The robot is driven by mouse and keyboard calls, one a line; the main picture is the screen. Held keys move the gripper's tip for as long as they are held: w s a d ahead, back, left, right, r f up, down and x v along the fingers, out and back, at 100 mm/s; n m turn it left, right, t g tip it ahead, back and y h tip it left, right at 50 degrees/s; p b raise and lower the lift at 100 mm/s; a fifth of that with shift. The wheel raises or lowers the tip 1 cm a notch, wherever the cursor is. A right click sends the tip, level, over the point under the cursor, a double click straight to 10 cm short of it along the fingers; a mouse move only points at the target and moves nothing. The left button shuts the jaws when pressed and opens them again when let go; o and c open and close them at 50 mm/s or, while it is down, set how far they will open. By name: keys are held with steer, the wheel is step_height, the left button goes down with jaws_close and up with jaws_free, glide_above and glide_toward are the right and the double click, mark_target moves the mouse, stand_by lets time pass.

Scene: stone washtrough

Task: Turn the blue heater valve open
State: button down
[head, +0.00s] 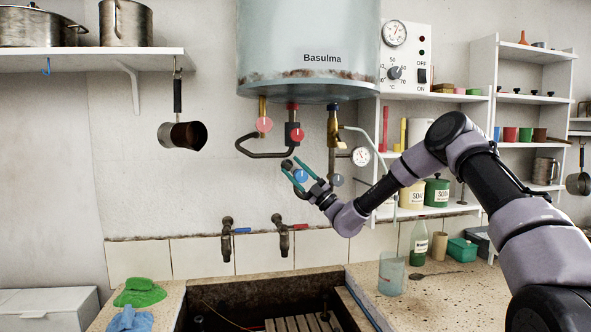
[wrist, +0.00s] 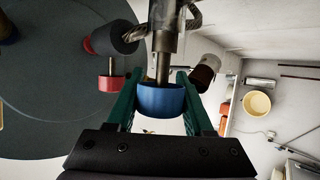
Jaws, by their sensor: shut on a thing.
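The blue heater valve (head: 300,175) is a round blue knob on the piping below the water heater. In the wrist view the blue knob (wrist: 162,98) sits on a metal stem between the two green fingers. My gripper (head: 296,170) is shut on the knob, with one finger on each side; it also shows in the wrist view (wrist: 160,100). My arm reaches in from the right in the head view. The fingers hide part of the knob in the head view. I cannot tell the valve's turn position.
The Basulma water heater (head: 308,40) hangs above, with red valves (head: 297,134) and pipes beneath it. Two taps (head: 282,236) stand below, over the stone trough (head: 250,288). A glass (head: 391,274) stands on the right counter.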

steer(key=shift+w+d, duration=0.15)
stand_by(0.3)
steer(key=shift+c, duration=1.4)
jaws_free()
steer(key=shift+d, duration=0.1)
steer(key=shift+f+g, duration=0.1)
steer(key=shift+g, duration=0.2)
steer(key=v, duration=1)
steer(key=shift+s+d, duration=0.25)
steer(key=shift+d, duration=0.05)
steer(key=shift+s+n, duration=0.1)
steer(key=shift+n, duration=0.2)
